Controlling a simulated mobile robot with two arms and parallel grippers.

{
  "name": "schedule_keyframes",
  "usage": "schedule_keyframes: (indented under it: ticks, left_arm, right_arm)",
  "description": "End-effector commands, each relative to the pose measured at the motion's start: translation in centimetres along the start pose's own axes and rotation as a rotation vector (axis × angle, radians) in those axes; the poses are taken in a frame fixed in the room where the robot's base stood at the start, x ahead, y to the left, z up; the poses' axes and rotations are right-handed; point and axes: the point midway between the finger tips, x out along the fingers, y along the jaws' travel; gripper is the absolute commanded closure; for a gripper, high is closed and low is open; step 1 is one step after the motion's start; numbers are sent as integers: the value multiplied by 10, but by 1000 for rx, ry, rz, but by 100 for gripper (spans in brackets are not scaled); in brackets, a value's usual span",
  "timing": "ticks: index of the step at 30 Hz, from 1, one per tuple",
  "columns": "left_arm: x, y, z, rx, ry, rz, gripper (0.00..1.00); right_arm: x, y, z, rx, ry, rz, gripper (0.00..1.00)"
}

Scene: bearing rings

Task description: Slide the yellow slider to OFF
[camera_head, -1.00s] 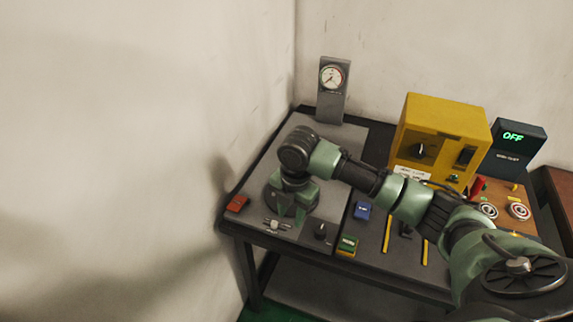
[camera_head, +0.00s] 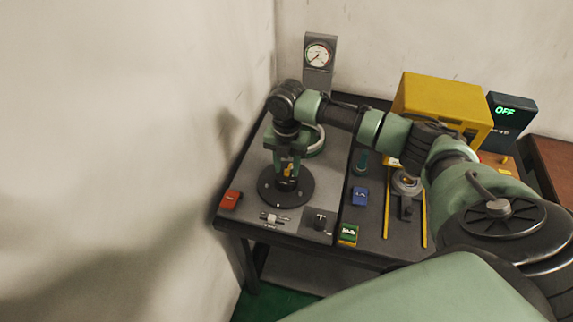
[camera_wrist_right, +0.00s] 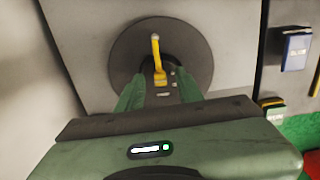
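A yellow slider-like piece (camera_wrist_right: 158,62) stands on a dark round disc (camera_wrist_right: 125,55) in the right wrist view. In the head view a small yellow part (camera_head: 288,170) shows above the disc (camera_head: 268,196), partly hidden by the fingers. My right gripper (camera_head: 288,164) points down over the disc. Its green fingers (camera_wrist_right: 160,92) are spread on either side of the yellow piece's lower end, with a gap between them. I cannot tell if they touch it. A dark display box (camera_head: 506,112) reads OFF in green. My left gripper is not in view.
A yellow box (camera_head: 440,100) and a gauge (camera_head: 318,54) stand behind.

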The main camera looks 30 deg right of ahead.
Motion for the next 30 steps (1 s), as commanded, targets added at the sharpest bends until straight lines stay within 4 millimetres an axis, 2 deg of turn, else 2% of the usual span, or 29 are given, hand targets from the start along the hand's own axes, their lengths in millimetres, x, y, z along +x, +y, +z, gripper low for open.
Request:
schedule_keyframes:
  ticks: [9,10,13,14,30]
  left_arm:
    - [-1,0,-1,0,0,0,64]
    - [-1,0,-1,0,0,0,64]
    - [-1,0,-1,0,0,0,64]
    - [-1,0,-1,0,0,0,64]
    - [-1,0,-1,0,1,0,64]
  right_arm:
    - [5,0,0,0,0,0,64]
    - [5,0,0,0,0,0,69]
    - [4,0,0,1,0,0,97]
    - [4,0,0,1,0,0,100]
    - [4,0,0,1,-1,-1,100]
